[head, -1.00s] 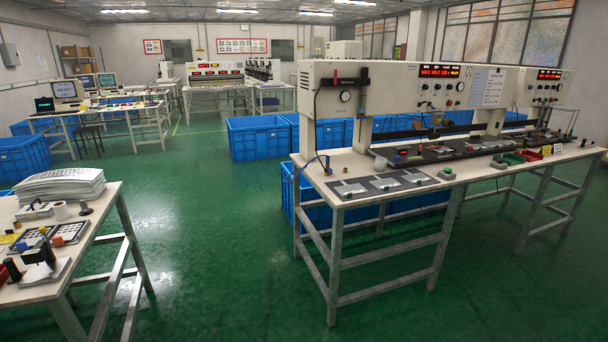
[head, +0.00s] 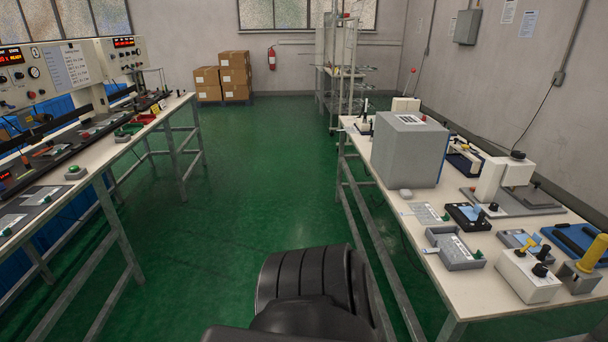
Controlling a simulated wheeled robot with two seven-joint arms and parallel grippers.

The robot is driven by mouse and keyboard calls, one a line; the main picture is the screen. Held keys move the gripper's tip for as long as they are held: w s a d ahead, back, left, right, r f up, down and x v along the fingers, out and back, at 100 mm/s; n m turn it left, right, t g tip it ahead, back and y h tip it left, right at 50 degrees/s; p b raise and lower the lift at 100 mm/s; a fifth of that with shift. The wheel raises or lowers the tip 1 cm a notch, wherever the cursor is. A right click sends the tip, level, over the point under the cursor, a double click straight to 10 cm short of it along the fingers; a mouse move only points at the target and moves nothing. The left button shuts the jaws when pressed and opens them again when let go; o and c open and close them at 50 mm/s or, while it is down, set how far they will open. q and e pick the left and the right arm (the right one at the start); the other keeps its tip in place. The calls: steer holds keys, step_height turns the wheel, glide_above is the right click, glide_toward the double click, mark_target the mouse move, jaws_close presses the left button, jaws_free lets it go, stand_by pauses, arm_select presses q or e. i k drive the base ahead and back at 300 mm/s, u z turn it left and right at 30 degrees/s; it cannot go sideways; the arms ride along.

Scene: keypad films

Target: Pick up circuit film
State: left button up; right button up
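I cannot tell for certain which thing is the circuit film. On the right table, a flat grey plate with a pale sheet (head: 425,213) lies near the left edge. A grey tray with a pale label-like sheet (head: 455,248) is in front of it. On the left bench, flat grey pieces with pale sheets (head: 40,196) lie near the front edge. Neither of my grippers shows. A black rounded part of my own body fills the bottom middle.
The right table (head: 560,212) carries a large grey box (head: 410,150), a white press-like device (head: 503,180), a white switch box (head: 530,275) and a blue tray (head: 580,243). The green floor (head: 240,200) between the tables is clear. Cardboard boxes (head: 235,75) stand at the back.

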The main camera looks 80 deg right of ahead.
mark_target(457, 252)
steer(key=z, duration=2.1)
steer(key=i, duration=1.2)
steer(key=z, duration=2.15)
